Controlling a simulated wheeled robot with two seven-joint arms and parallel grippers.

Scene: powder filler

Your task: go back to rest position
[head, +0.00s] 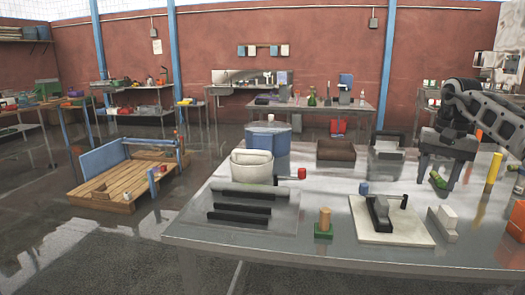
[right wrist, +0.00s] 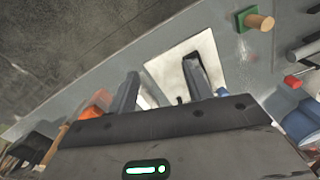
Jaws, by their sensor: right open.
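My right gripper (head: 438,183) hangs from my dark arm at the right of the head view, over the right part of the metal table (head: 330,185). Its two fingers point down and stand apart, with no object held. In the right wrist view the open fingers (right wrist: 160,85) show against the table, with the white board (right wrist: 207,45) beyond them. My left gripper is in neither view.
The white board (head: 375,232) with a dark clamp-like fixture lies near the table's front edge. A green-based wooden peg (head: 324,222), a grey slotted rack (head: 240,207), a white container (head: 252,167) and a yellow cylinder (head: 493,168) stand around. An orange object (head: 517,218) is at far right.

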